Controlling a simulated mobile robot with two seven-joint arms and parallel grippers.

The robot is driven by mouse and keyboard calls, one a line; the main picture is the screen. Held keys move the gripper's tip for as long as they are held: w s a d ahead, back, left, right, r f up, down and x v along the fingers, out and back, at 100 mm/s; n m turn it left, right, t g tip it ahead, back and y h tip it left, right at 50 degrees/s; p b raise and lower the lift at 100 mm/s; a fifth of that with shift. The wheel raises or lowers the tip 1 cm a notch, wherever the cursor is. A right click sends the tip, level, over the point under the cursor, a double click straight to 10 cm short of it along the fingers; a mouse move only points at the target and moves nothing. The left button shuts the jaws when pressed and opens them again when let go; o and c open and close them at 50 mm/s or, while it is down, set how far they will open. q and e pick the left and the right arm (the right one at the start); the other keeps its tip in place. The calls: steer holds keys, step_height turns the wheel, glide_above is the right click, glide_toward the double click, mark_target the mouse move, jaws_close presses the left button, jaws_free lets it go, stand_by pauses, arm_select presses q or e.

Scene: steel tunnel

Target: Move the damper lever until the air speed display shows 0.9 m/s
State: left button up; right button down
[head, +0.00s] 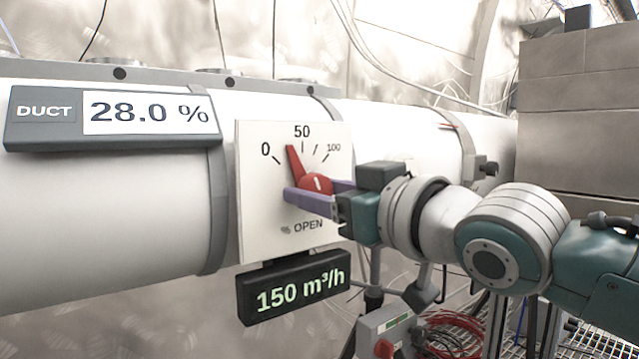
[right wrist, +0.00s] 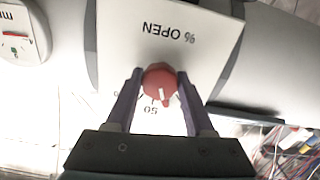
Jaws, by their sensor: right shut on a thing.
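The damper lever is a red knob with a pointer (head: 296,160) on a white dial plate (head: 262,215) marked 0, 50, 100 and "% OPEN". The pointer leans a little left of the 50 mark. My right gripper (head: 313,190) is shut on the red knob, one purple finger on each side; the right wrist view shows the knob (right wrist: 160,84) between the fingers. The display below the dial (head: 293,287) reads 150 m³/h. The DUCT display (head: 112,117) at upper left reads 28.0 %. No display in m/s shows. My left gripper is not in view.
The dial sits on a large white duct (head: 90,220) with grey bands. Grey boxes (head: 575,110) stand at the right behind my arm. Below are a small grey box with a red button (head: 385,330) and red cables (head: 455,335). A round gauge (right wrist: 18,40) shows in the wrist view.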

steer(key=shift+c, duration=1.4)
jaws_free()
steer(key=p+v, duration=0.2)
steer(key=v, duration=0.8)
